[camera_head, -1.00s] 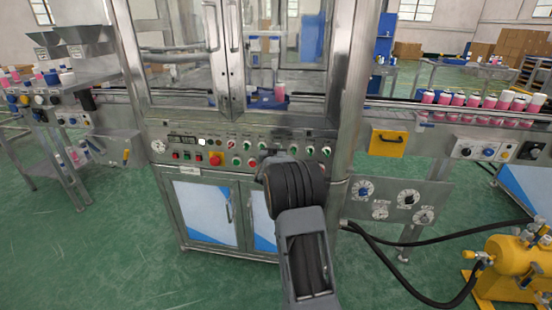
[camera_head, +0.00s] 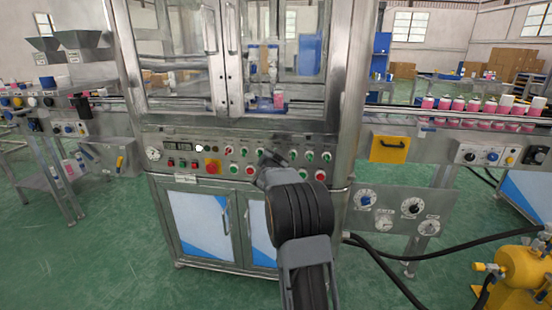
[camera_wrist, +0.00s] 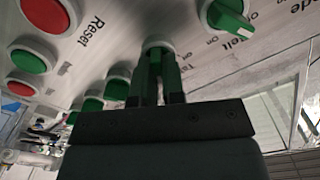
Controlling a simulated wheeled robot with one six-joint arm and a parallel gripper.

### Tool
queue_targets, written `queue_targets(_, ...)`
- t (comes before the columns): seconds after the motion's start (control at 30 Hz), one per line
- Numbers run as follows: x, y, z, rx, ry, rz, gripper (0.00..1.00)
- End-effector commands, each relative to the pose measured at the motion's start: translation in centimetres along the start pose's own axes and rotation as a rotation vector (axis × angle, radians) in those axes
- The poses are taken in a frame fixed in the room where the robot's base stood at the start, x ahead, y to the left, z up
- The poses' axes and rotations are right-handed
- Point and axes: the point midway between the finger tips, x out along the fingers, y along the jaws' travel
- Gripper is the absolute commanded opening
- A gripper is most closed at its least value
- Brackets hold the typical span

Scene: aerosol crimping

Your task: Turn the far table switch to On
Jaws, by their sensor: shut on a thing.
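My gripper (camera_wrist: 158,78) is shut on a green switch knob (camera_wrist: 156,48) with a light ring on the control panel. Both fingers lie along the sides of the knob, and they hide its pointer and most of its label; an "On" mark shows just beside it. I cannot read from the panel whether this is the far table switch, or which way it is turned. In the head view, my gripper (camera_head: 266,160) is at the panel's middle, mostly behind my own wrist.
The control panel (camera_head: 222,173) has several red and green buttons and knobs close by. In the wrist view, another green switch (camera_wrist: 228,16) with a white pointer sits to the right, and a red button (camera_wrist: 48,12) to the left. A yellow tank (camera_head: 520,272) with black hoses stands right.

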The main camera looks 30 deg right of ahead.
Motion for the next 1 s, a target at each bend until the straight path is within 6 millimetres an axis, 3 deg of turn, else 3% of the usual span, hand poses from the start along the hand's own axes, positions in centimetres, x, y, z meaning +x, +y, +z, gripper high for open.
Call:
queue_targets(0.4,0.02,0.01,-0.14,0.012,0.002,0.001,0.0)
queue_targets(0.43,0.02,0.01,-0.14,0.012,0.002,0.001,0.12)
queue_targets(0.67,0.01,0.01,-0.08,0.01,0.001,0.001,0.34)
queue_targets(1.0,-0.46,-0.05,-0.05,0.009,0.0,0.0,0.35)
